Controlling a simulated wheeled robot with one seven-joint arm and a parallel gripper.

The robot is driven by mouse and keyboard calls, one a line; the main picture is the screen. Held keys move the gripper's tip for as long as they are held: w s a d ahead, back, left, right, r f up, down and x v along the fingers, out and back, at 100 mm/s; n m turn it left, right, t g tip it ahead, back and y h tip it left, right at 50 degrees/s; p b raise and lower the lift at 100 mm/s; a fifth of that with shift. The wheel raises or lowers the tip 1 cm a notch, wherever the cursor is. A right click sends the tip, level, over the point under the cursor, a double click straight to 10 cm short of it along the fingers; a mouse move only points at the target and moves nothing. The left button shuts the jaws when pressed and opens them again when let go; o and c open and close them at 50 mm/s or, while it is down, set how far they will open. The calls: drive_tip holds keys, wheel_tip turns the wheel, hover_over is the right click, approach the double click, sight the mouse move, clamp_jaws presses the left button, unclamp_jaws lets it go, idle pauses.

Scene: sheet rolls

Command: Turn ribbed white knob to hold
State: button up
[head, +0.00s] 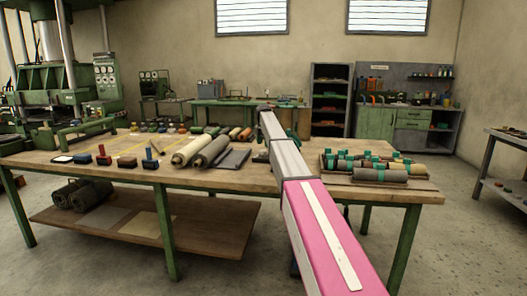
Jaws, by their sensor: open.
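I cannot make out a ribbed white knob in the head view; the details are too small. A grey-green control panel (108,76) with round dials and small controls stands on the right side of the big green press (48,80) at the far left. A smaller green machine (154,86) with a dial panel stands further back. My arm reaches forward over the right half of the workbench, away from both panels.
A long wooden workbench (225,180) with green legs fills the middle. It carries grey sheet rolls (208,150), several small stamp-like blocks, and a tray of rolls (372,168) at right. Shelves and cabinets line the back wall.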

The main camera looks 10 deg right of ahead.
sight(264, 153)
wheel_tip(264, 153, down, 4)
drive_tip(key=shift+f, duration=0.2)
drive_tip(key=c, duration=0.9)
